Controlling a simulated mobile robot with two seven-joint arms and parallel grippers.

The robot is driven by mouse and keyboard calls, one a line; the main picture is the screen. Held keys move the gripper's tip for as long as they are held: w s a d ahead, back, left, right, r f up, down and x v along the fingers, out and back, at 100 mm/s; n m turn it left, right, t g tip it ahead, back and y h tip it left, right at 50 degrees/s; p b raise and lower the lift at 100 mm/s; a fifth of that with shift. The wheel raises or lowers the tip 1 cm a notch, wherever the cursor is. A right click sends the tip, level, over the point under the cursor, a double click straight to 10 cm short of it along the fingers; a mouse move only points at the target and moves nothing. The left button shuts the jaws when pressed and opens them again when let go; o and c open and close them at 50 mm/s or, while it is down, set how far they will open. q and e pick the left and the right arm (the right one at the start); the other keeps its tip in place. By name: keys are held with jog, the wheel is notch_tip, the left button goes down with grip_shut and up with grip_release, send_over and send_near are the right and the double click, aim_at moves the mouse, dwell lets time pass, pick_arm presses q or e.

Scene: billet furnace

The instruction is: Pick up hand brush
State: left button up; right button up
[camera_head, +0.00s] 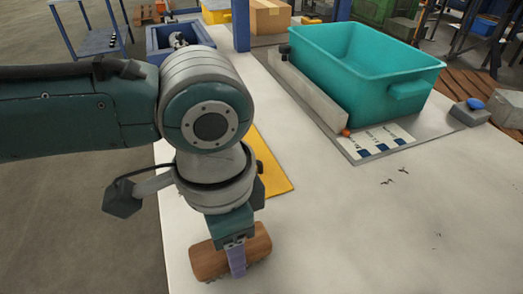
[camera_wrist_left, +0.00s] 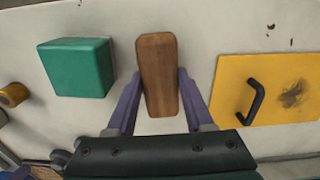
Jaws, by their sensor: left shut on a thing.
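The hand brush is a brown wooden block with dark bristles below it, near the front left edge of the white table in the head view (camera_head: 208,262). In the left wrist view its wooden back (camera_wrist_left: 159,75) stands between two purple fingers. My left gripper (camera_head: 236,262) points down over the brush and is shut on it, one finger showing on the near side. The fingers also show in the left wrist view (camera_wrist_left: 157,98). Whether the bristles touch the table is hard to tell. My right gripper is not in view.
A yellow plate (camera_head: 272,172) with a black handle (camera_wrist_left: 256,100) lies beside the brush. A green block (camera_wrist_left: 76,68) shows in the wrist view. A teal bin (camera_head: 365,75) stands at the back right. The table's right front is mostly clear, with small dark scraps.

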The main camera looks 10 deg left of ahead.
pick_arm(q)
grip_shut()
notch_tip(320, 180, up, 20)
jog(key=p, duration=0.3)
dwell(0.4)
jog(key=shift+o, duration=1.2)
grip_release()
jog(key=c, duration=0.6)
